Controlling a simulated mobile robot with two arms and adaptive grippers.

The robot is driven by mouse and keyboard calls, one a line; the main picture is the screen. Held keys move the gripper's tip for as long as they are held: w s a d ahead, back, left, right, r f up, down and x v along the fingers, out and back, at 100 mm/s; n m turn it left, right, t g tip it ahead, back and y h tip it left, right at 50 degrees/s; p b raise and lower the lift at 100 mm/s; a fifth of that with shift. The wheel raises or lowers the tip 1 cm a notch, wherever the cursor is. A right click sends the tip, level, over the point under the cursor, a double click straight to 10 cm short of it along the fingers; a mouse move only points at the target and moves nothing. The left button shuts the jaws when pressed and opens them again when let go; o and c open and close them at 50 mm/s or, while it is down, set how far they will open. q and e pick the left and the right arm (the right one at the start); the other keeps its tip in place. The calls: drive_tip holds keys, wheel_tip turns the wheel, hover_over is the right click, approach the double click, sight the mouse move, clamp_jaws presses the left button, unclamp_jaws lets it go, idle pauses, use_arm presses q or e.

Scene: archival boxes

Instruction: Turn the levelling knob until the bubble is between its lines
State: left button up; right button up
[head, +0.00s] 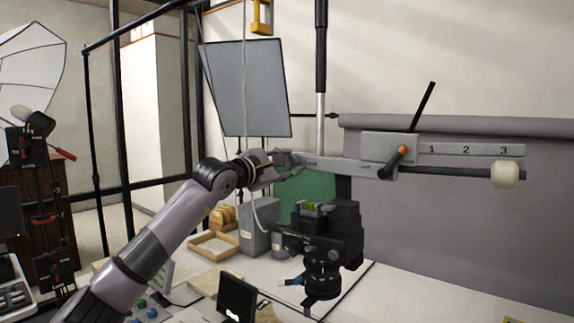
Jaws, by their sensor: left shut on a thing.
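My left gripper (279,160) is shut at the left end of a grey horizontal bar (335,166). What it holds there looks like the levelling knob, but the fingers and wrist hide most of it. A black camera (335,235) hangs below the bar on its mount. On its top is a small green level vial (310,208). The bubble and its lines are too small to make out. My right gripper is not in view.
A white knob (505,174) ends the bar at right, past a clamp with an orange-tipped lever (398,160). Below are a small black monitor (237,299), a grey box (259,226) and a wooden tray (213,245). The white table right of the camera is clear.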

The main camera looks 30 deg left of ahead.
use_arm(q)
drive_tip(key=shift+f+m, duration=0.1)
drive_tip(key=shift+m, duration=0.7)
drive_tip(key=o, duration=1.2)
drive_tip(key=shift+c, duration=0.2)
drive_tip(key=s, duration=1.2)
drive_tip(key=shift+a, duration=0.45)
